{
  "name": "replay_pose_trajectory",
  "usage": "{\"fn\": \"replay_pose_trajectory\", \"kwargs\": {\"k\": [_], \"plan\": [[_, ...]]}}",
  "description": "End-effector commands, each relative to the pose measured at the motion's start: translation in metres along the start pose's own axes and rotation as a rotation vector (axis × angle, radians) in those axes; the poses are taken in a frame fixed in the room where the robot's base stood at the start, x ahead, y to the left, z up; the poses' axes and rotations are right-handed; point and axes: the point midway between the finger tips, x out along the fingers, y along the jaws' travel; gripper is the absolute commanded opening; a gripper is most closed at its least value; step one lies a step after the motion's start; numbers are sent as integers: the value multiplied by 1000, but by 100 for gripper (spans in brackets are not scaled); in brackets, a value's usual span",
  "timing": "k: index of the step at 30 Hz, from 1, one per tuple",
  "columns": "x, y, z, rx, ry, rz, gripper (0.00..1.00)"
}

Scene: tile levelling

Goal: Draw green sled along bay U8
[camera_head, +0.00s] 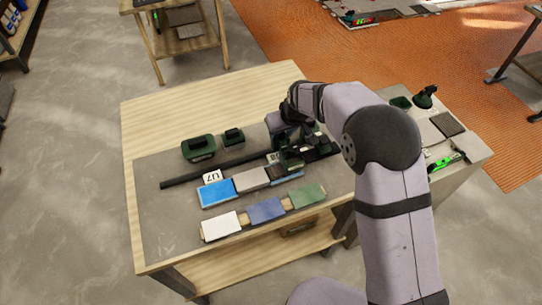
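My gripper (291,150) is low over the right part of the work table, beyond a row of tiles. Dark green pieces (291,161) show right at and below it; I cannot tell which belong to a sled or whether the fingers are shut on one. A dark green block with a black handle (199,149) and a smaller similar one (232,138) stand apart at the left. A white card reading U7 (212,177) lies by the near row; a second card (273,158) beside my gripper is partly hidden, its text unreadable.
The near row has a bright blue tile (216,193), a grey tile (251,180) and a partly hidden pale blue tile (288,177). In front lie white (220,226), blue (266,210) and green (307,195) tiles. A dark bar (190,178) runs behind. The table's back left is clear.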

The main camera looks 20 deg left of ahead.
Motion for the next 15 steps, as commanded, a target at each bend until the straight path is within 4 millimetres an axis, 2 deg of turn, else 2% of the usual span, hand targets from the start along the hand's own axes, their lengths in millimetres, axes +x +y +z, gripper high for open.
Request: {"fn": "replay_pose_trajectory", "kwargs": {"k": [5, 15], "plan": [[-4, 0, -2, 0, 0, 0, 34], [-31, 0, -13, 0, 0, 0, 34]]}}
